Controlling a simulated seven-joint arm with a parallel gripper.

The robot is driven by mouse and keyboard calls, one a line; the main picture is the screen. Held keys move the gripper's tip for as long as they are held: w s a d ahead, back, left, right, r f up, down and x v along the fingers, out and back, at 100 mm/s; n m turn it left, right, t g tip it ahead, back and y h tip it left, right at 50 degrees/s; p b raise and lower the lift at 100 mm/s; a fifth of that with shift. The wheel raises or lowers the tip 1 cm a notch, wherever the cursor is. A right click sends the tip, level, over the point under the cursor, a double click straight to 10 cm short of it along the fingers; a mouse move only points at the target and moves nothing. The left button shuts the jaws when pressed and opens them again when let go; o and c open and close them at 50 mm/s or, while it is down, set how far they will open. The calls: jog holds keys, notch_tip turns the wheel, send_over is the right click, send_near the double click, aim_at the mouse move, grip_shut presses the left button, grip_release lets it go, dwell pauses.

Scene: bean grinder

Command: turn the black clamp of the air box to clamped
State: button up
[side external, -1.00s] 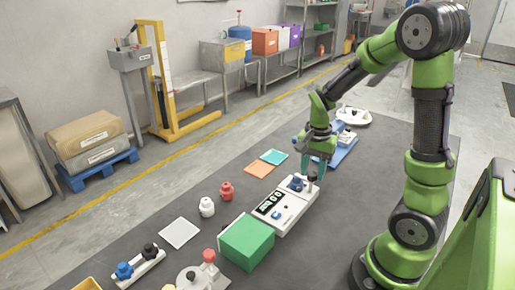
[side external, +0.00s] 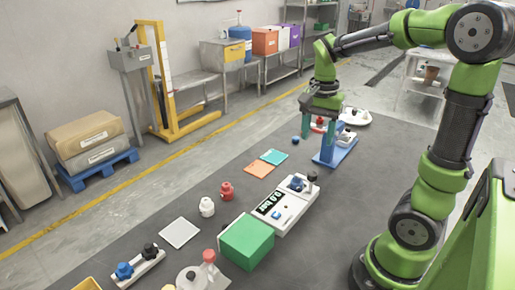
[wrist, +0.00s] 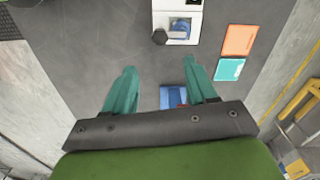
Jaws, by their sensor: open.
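The air box (side external: 279,218) is a long white box on the dark table, with a black display reading in bar. A blue part (side external: 296,184) and the black clamp (side external: 312,177) are at its far end. In the wrist view, the box end (wrist: 178,6) shows at the top, with the black clamp (wrist: 159,37) at its corner beside the blue part (wrist: 181,29). The clamp's exact turn is too small to tell. My gripper (side external: 317,148) is open and empty, raised beyond the clamp and apart from it; its teal fingers (wrist: 160,82) point toward the box.
Orange (side external: 259,169) and teal (side external: 274,156) squares lie left of the box. A green block (side external: 247,241) stands at its near end. Red (side external: 226,191) and white (side external: 207,207) small parts stand to the left.

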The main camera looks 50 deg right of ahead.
notch_tip(320, 180, up, 5)
jog(key=shift+r, duration=0.15)
dwell(0.3)
jog(key=s+a+n+t+y, duration=0.1)
jog(key=s+a+n+t, duration=0.1)
jog(key=a+n, duration=0.4)
jog(key=s+a+f+n+t+y, duration=0.1)
jog(key=a+n+t, duration=0.4)
jog(key=a, duration=0.6)
jog(key=shift+s+a+n, duration=0.15)
jog(key=shift+s+n, duration=0.3)
jog(key=shift+n, duration=0.05)
jog(key=shift+f, duration=0.1)
jog(key=shift+c, duration=0.3)
